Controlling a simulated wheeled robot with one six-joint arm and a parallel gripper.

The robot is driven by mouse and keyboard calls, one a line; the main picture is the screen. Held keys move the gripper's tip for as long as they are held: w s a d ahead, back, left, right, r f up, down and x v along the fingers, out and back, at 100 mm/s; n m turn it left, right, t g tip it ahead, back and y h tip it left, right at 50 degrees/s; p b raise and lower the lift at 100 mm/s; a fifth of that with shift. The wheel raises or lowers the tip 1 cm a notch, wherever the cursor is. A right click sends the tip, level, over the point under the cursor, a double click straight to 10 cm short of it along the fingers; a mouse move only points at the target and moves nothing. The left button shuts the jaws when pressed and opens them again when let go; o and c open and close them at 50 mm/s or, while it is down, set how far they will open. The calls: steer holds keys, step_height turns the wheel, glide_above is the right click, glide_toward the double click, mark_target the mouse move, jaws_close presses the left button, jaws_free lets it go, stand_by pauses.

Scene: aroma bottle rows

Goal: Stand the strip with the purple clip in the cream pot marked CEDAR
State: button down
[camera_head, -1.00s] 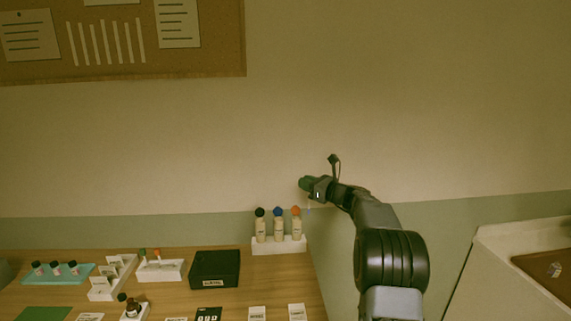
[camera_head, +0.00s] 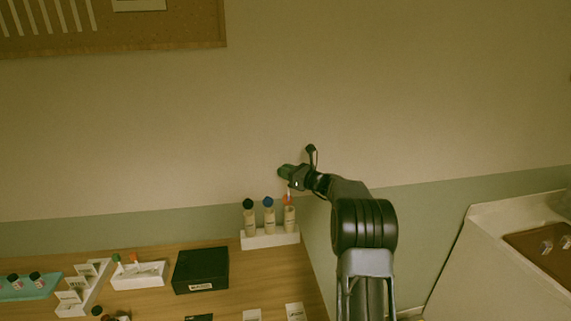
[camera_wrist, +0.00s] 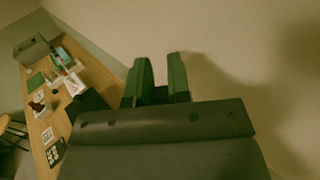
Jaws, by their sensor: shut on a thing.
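My gripper (camera_head: 284,171) is raised in front of the wall, above the right end of a white rack (camera_head: 270,239). In the wrist view its two green fingers (camera_wrist: 160,62) stand a little apart, and what they hold is hidden there. A small pale piece (camera_head: 291,187) shows just under the gripper in the head view, probably part of the strip; no purple clip can be made out now. Three cream containers with black (camera_head: 249,218), blue (camera_head: 269,217) and orange (camera_head: 289,216) tops stand upright in the rack. Their lettering is too small to read, so I cannot tell which is CEDAR.
A black box (camera_head: 201,269) stands on the wooden table left of the rack. A white holder (camera_head: 139,275) with green and orange tops, a stepped white stand (camera_head: 83,286) and a teal tray (camera_head: 28,287) lie farther left. A sink counter (camera_head: 480,245) is at right.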

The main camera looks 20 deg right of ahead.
steer(key=shift+f+b, duration=0.35)
steer(key=shift+f, duration=5)
steer(key=c, duration=1)
jaws_free()
steer(key=shift+s+d, duration=0.1)
steer(key=shift+s, duration=0.05)
steer(key=b+v, duration=0.1)
steer(key=v, duration=0.8)
steer(key=shift+s+d+b, duration=0.2)
steer(key=shift+s+b, duration=0.1)
steer(key=shift+s, duration=0.05)
